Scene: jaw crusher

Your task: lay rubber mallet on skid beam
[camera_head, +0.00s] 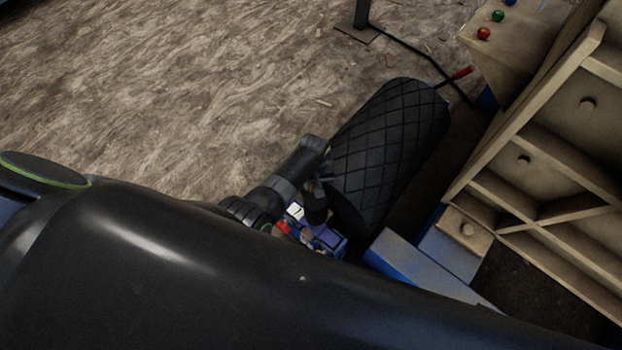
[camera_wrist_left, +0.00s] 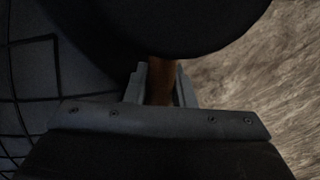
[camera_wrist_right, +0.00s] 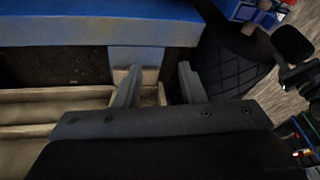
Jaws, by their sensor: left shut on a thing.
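The rubber mallet shows in the left wrist view as a large black head (camera_wrist_left: 160,30) with a brown wooden handle (camera_wrist_left: 160,82). My left gripper (camera_wrist_left: 160,75) is shut on the handle, just below the head. In the head view my left gripper (camera_head: 320,182) is beside the black drum, small and partly hidden. The mallet's black head also shows in the right wrist view (camera_wrist_right: 293,42). The skid beam seems to be the blue beam (camera_wrist_right: 100,30) across the top of the right wrist view. My right gripper (camera_wrist_right: 157,75) is open and empty, hidden in the head view.
A black drum with a diamond pattern (camera_head: 385,145) stands close to my left gripper. The beige ribbed crusher body (camera_head: 560,150) fills the right side. Blue blocks (camera_head: 410,265) lie low near the drum. Bare floor (camera_head: 170,90) is open at the upper left.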

